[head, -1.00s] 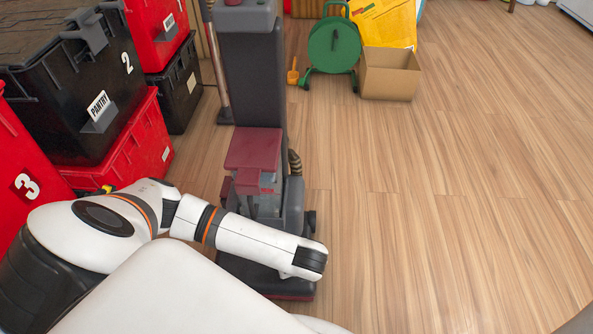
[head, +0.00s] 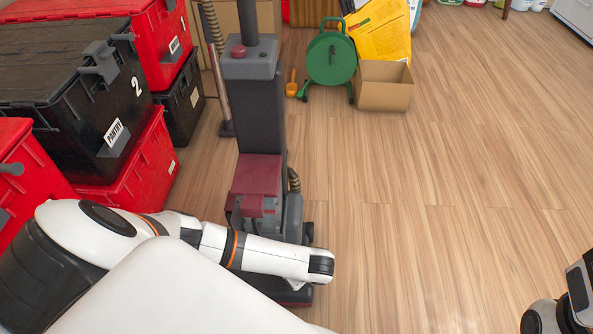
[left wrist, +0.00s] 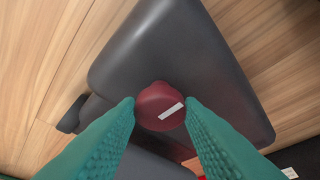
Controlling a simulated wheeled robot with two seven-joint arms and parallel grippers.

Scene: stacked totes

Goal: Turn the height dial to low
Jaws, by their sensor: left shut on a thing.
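The upright vacuum cleaner (head: 262,110) stands on the floor, with a dark red front panel and a grey base. In the left wrist view, a round dark red dial (left wrist: 153,97) with a white pointer mark sits on the dark grey housing (left wrist: 165,45). The mark points toward the lower left or upper right of that picture. My left gripper (left wrist: 162,104) has its two teal fingers shut on the dial, one on each side. In the head view my left arm hides the dial and this gripper. The fingers of my right gripper are out of view.
Red and black totes (head: 70,85) are stacked at the left. A green reel (head: 331,58), an open cardboard box (head: 384,88) and a yellow sack (head: 380,32) stand at the back. The wooden floor on the right is clear.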

